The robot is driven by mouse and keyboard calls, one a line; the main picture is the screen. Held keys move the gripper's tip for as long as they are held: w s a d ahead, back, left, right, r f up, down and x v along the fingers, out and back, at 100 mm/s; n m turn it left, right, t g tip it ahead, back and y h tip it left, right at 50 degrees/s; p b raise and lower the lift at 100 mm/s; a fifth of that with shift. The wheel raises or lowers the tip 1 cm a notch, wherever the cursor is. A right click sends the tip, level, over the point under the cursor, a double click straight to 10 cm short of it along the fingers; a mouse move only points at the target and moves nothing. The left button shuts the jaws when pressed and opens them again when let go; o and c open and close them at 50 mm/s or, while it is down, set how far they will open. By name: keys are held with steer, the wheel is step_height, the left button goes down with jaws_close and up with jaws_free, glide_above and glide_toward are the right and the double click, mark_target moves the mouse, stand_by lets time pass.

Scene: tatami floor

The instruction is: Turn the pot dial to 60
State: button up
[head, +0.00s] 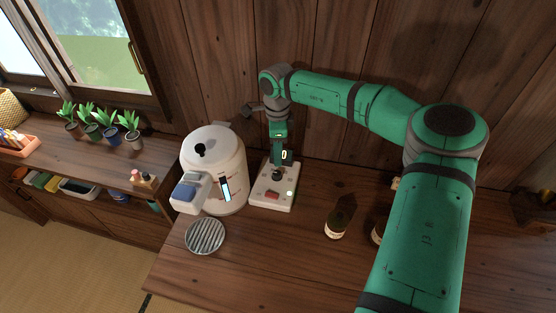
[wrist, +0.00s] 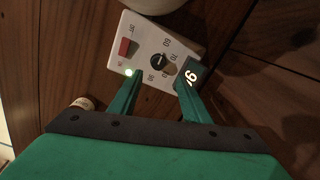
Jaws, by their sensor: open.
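The white pot (head: 213,160) stands on the wooden counter. A white control panel (head: 287,200) sits right of it, with a red switch (head: 272,195), a lit lamp and a black dial (head: 277,176). In the wrist view the dial (wrist: 159,63) is ringed by numbers, with 60, 70, 80 and 90 legible; where its pointer stands is unclear. A small lit display (wrist: 191,77) is partly covered by a finger, so its reading is uncertain. My gripper (wrist: 158,84) is open, pointing down over the panel, its fingertips on either side of the dial's near edge. Contact cannot be told.
A round metal grate (head: 205,235) lies before the pot. A dark bottle (head: 338,218) stands to the right, with another partly behind my arm. Potted plants (head: 104,125) line the left shelf. A wooden wall (head: 210,50) closes the back. The front middle counter is clear.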

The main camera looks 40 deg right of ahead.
step_height(320, 180, up, 2)
steer(key=shift+s+r, duration=0.1)
